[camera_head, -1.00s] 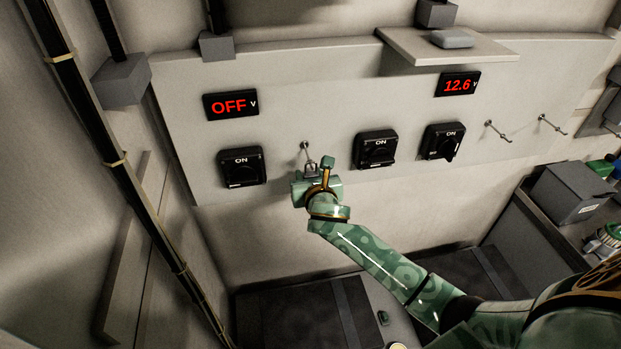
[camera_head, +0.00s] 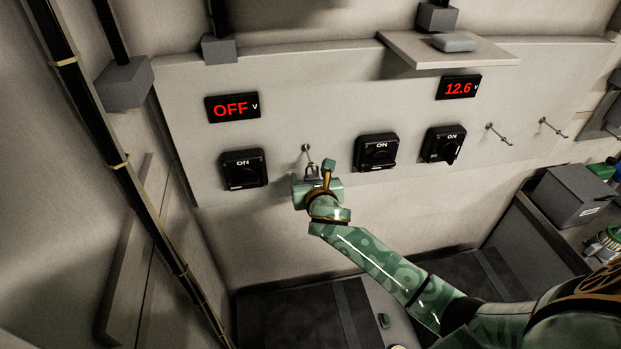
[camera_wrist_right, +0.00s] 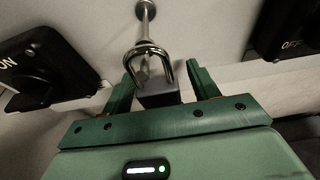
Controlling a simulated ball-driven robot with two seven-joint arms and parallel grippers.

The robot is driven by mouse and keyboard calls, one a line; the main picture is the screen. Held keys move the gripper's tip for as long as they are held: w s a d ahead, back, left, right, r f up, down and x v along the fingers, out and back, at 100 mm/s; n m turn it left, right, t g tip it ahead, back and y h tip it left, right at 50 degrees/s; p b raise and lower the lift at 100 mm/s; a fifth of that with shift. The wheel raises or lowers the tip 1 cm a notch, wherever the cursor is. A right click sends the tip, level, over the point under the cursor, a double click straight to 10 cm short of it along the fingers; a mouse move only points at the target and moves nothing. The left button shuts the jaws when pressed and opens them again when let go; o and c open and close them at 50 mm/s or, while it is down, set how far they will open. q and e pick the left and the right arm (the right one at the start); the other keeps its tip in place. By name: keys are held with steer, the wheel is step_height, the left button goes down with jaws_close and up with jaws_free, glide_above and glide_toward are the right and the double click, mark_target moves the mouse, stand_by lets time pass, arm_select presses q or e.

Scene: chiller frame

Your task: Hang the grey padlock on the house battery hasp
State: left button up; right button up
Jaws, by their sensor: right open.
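The grey padlock (camera_wrist_right: 158,93) shows in the right wrist view, its steel shackle up around the end of a metal peg (camera_wrist_right: 145,14) that sticks out from the wall panel. It also shows small in the head view (camera_head: 312,170), below the peg (camera_head: 306,149). My right gripper (camera_wrist_right: 160,80) is open, one green finger on each side of the padlock body, with narrow gaps. In the head view the right gripper (camera_head: 316,180) is at the panel between two black switches. No label naming the house battery hasp is readable. My left gripper is not in view.
Black rotary switches stand left (camera_head: 243,169) and right (camera_head: 376,152) of the peg, with another (camera_head: 443,143) further right. Two empty pegs (camera_head: 498,132) (camera_head: 552,127) stick out at right. A shelf (camera_head: 400,50) juts out above. Displays read OFF (camera_head: 232,107) and 12.6 (camera_head: 457,88).

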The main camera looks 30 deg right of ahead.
steer(key=p+v, duration=0.1)
steer(key=v, duration=1.5)
steer(key=s+d+f+m+g+y+b, duration=0.1)
steer(key=s+f+m+g+y+b, duration=0.2)
steer(key=f+m, duration=1.05)
steer(key=s+f+m+g+y+b, duration=0.1)
steer(key=s+f+m+g+b, duration=0.3)
steer(key=f, duration=1.8)
steer(key=s+f+m+g+b, duration=0.3)
steer(key=s+f+m, duration=0.3)
steer(key=s+f, duration=0.8)
steer(key=s+d+f+m+g+b, duration=0.1)
steer(key=s+f+m+g+b, duration=0.2)
steer(key=s+f, duration=1.1)
steer(key=s+m+b, duration=0.3)
steer(key=s, duration=0.1)
steer(key=shift+s, duration=0.25)
